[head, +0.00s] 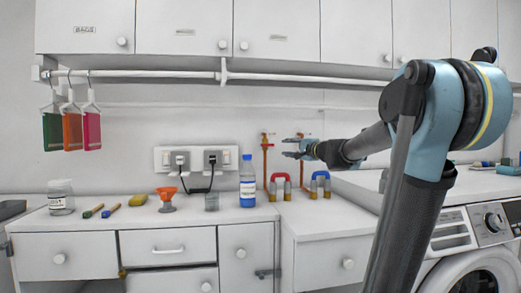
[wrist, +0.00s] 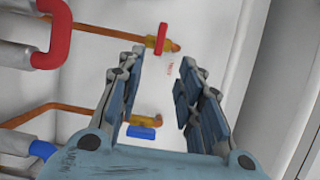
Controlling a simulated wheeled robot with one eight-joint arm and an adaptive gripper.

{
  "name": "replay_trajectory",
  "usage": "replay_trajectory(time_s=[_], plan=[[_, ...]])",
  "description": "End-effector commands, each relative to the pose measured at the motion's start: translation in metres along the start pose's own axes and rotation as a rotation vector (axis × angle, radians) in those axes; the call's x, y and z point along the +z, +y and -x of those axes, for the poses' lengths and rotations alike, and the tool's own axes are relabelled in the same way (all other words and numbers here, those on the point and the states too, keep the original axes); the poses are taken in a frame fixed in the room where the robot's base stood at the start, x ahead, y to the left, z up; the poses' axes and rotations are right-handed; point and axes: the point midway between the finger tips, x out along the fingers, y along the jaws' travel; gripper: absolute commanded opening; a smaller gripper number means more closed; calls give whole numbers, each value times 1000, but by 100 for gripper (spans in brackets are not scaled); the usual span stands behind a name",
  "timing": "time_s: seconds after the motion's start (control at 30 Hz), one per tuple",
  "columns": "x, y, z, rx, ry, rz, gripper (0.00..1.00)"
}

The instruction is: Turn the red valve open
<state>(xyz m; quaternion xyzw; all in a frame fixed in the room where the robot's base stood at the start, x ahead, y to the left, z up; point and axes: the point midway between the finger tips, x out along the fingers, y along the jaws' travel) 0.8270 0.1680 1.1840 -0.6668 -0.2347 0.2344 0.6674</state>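The red valve (wrist: 160,38) is a small red handle on a brass fitting at the end of a copper pipe. In the wrist view it lies just beyond my fingertips, toward the upper middle. My gripper (wrist: 164,60) is open, its two fingers apart with nothing between them. In the head view my gripper (head: 290,148) is near the wall, beside the copper pipes (head: 265,158). I see no contact with the red valve.
A larger red U-shaped piece (head: 280,178) and a blue one (head: 320,176) stand on the counter below. A labelled bottle (head: 247,190) and plugged sockets (head: 196,159) are to the left. A rail (head: 150,74) runs above. Open wall lies around the fittings.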

Motion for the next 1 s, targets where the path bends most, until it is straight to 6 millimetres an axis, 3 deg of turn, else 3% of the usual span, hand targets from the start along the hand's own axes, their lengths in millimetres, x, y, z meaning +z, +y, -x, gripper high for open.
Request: replay_trajectory(time_s=[1.0], plan=[[-4,0,-140,2,4,0,33]])
